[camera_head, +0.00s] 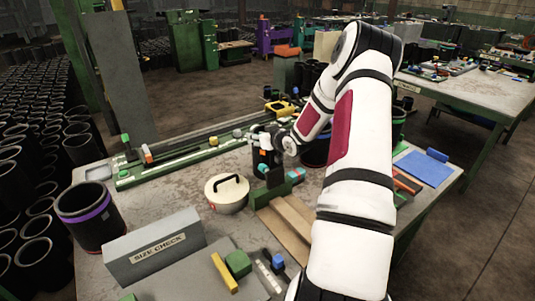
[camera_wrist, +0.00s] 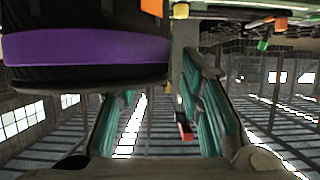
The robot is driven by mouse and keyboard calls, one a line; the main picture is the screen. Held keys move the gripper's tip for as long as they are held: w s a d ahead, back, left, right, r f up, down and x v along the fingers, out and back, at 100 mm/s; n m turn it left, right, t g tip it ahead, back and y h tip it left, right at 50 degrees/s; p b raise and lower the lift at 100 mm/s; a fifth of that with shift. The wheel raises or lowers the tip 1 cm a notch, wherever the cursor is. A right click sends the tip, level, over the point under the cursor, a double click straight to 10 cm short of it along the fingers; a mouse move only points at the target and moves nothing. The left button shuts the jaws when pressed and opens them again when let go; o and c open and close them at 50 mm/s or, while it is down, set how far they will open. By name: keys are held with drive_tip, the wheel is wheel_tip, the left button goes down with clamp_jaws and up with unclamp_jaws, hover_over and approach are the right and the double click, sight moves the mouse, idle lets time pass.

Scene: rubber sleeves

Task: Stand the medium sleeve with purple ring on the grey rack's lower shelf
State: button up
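A black sleeve with a purple ring (camera_head: 92,217) stands upright on the table at the left in the head view. In the wrist view, a black sleeve with a purple ring (camera_wrist: 85,50) fills the upper left, close to my gripper; I cannot tell whether it is the same one. My gripper (camera_wrist: 160,95) has its teal fingers apart with nothing between them. In the head view my gripper (camera_head: 265,160) is small, near the table's middle, and its fingers are hard to make out. I cannot make out a grey rack with shelves.
A grey SIZE CHECK block (camera_head: 155,247) stands at the front left. A cream lidded pot (camera_head: 227,194) with a black handle sits mid-table. A green rail (camera_head: 185,158) runs along the back. A blue sheet (camera_head: 423,168) lies right. My arm hides part of the table.

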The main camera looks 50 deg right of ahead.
drive_tip(key=shift+x, duration=0.85)
drive_tip(key=shift+c, duration=0.3)
clamp_jaws()
drive_tip(key=shift+r, duration=0.2)
